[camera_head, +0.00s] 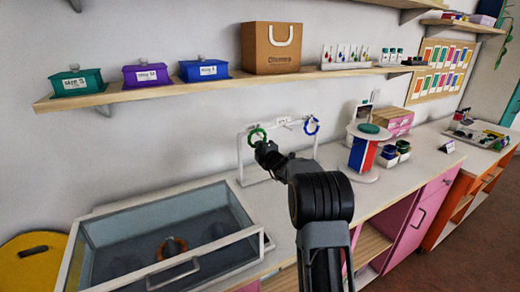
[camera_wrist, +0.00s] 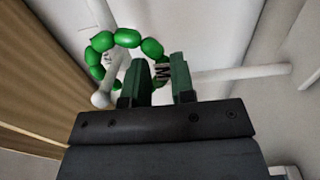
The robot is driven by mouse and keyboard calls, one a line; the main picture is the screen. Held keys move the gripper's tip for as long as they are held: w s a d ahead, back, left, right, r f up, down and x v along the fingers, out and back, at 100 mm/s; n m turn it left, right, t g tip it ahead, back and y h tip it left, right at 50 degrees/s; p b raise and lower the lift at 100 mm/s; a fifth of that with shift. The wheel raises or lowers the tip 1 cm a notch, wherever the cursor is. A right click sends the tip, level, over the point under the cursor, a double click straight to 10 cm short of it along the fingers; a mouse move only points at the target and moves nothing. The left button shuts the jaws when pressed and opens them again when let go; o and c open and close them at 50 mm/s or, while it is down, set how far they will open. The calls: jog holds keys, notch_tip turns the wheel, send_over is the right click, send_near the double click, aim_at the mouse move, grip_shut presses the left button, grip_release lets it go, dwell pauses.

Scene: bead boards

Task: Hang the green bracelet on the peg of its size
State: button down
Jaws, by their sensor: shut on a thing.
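The green bracelet (camera_head: 257,136) is a ring of shiny round beads at the left part of a white rack (camera_head: 239,160). My gripper (camera_head: 262,149) is just below it. In the wrist view, my gripper (camera_wrist: 156,88) is shut on the lower right side of the green bracelet (camera_wrist: 127,38). A white peg (camera_wrist: 101,99) with a rounded end shows inside the ring's outline; the ring seems to be around it, but I cannot tell for sure. A mark "M" (camera_wrist: 163,72) shows between the fingers, partly hidden. A blue bracelet (camera_head: 312,125) hangs at the rack's right.
A glass-topped case (camera_head: 191,264) holding an orange bracelet (camera_head: 171,248) stands at the front left. A shelf (camera_head: 135,92) above carries green, purple and blue lidded boxes and a brown bag (camera_head: 271,48). A round stand (camera_head: 363,151) is right of the rack.

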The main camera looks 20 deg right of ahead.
jog(key=c, duration=0.9)
grip_release()
jog(key=shift+s, duration=0.1)
